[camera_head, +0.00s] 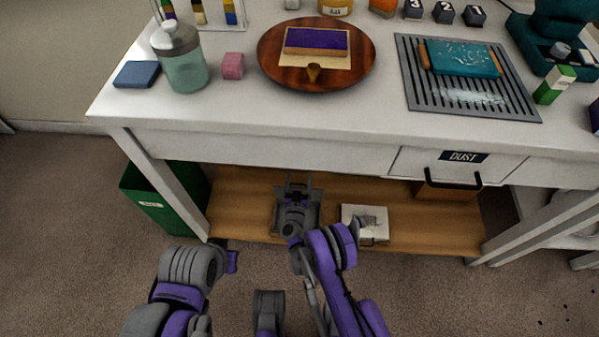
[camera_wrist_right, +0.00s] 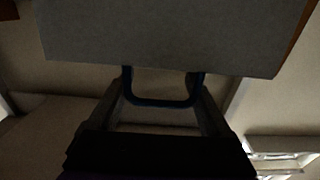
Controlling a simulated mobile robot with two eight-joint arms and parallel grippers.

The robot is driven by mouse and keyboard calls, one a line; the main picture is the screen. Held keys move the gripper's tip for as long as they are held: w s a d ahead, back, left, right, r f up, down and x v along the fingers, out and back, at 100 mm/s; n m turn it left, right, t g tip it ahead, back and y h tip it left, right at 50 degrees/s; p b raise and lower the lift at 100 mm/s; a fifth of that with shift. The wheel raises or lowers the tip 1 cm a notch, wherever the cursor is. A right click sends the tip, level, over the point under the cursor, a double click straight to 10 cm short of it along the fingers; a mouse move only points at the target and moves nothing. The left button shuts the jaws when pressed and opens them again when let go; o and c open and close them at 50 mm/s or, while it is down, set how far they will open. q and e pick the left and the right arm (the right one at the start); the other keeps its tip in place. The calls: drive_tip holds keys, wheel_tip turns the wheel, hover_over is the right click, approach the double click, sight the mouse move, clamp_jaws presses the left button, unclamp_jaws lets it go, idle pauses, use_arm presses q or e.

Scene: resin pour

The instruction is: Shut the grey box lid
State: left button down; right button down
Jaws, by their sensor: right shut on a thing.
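In the right wrist view, a flat grey panel (camera_wrist_right: 165,35), which looks like the lid, fills the top. A dark blue loop handle (camera_wrist_right: 162,103) hangs from its near edge. My right gripper (camera_wrist_right: 163,80) is shut on this handle, one finger at each side. In the head view my right arm reaches under the bench, with the right gripper (camera_head: 297,184) at the low shelf. A pale grey box (camera_head: 351,212) rests on that shelf, partly hidden by my arm. The lid's tilt is unclear. My left arm shows at lower left, but its gripper cannot be made out.
The wooden shelf (camera_head: 240,205) lies under the white bench (camera_head: 230,127), whose front edge overhangs my right arm. A drawer marked DUST (camera_head: 408,164) with a dark handle is at right. A green bin (camera_head: 160,212) stands at left.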

drive_tip(key=s, duration=0.6)
drive_tip(key=shift+f, duration=0.45)
drive_tip(key=shift+a, duration=0.1)
idle(0.8)
